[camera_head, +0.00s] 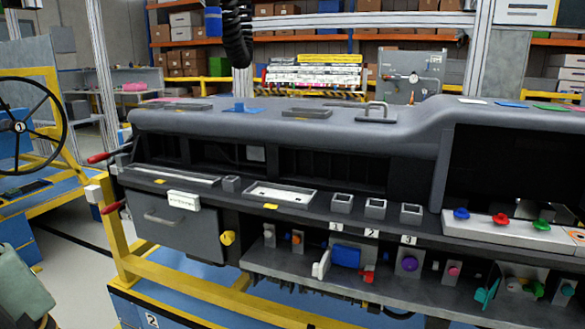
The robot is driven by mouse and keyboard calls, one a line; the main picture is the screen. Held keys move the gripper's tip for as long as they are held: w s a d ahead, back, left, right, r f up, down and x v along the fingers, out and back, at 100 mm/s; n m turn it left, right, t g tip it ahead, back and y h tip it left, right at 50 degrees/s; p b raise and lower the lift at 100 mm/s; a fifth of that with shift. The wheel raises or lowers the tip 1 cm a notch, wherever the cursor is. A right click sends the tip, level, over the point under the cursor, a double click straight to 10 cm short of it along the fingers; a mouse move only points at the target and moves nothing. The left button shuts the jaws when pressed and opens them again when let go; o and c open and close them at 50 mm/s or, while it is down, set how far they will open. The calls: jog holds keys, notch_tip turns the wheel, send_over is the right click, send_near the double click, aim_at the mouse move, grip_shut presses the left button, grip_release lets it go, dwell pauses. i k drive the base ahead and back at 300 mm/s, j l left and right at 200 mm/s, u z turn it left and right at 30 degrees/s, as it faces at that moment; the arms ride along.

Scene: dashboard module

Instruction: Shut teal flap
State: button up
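A small teal flap (488,288) is at the lower right, on the lower shelf of the dashboard module. It stands out at a tilt from the left side of a small grey box (520,286), so it looks open. Small round parts show on the box beside it. The flap is small in this view, so its hinge and exact angle are hard to tell. My gripper is not in view.
The lower shelf (420,281) also holds a purple knob (410,264), a pink knob (454,271) and a blue block (346,256). A white panel with blue, red and green knobs (501,218) sits above the flap. A yellow frame (190,283) runs along the lower front.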

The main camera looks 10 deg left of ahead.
aim_at(483, 295)
jog(key=i+l+u, duration=0.15)
jog(key=j+z, duration=0.1)
jog(key=z, duration=0.6)
jog(key=j+z, duration=0.85)
jog(key=z, duration=0.25)
jog(key=k+j, duration=0.1)
jog(key=j, duration=0.3)
jog(key=j+z, duration=0.15)
jog(key=j, duration=0.25)
jog(key=k+j, duration=0.2)
jog(key=j, duration=0.15)
jog(key=l+z, duration=0.15)
jog(key=l, duration=0.15)
jog(key=k+l+z, duration=0.15)
jog(key=l, duration=0.15)
jog(key=i+j, duration=0.15)
jog(key=i, duration=0.2)
